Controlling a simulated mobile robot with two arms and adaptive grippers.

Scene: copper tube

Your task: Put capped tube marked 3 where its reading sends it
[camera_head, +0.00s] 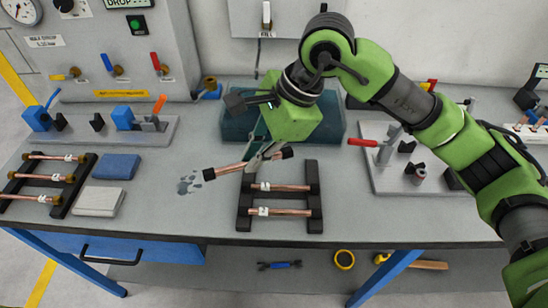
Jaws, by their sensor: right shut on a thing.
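The black rack (245,213) holds two more capped tubes, a rear one (290,188) and a front one (288,212), with small white labels. Behind the gripper is a translucent teal tank (333,125). A grey test panel (160,30) at the back left has a gauge (20,10), a display and a "MAX DROP 0.20 bar" label (44,41). My left gripper is not in view.
A black rack (63,202) with several labelled tubes is at the left. Near it are a blue pad (116,166) and a pale pad (99,202). Clamp fixtures stand at left (160,135) and right (385,178).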

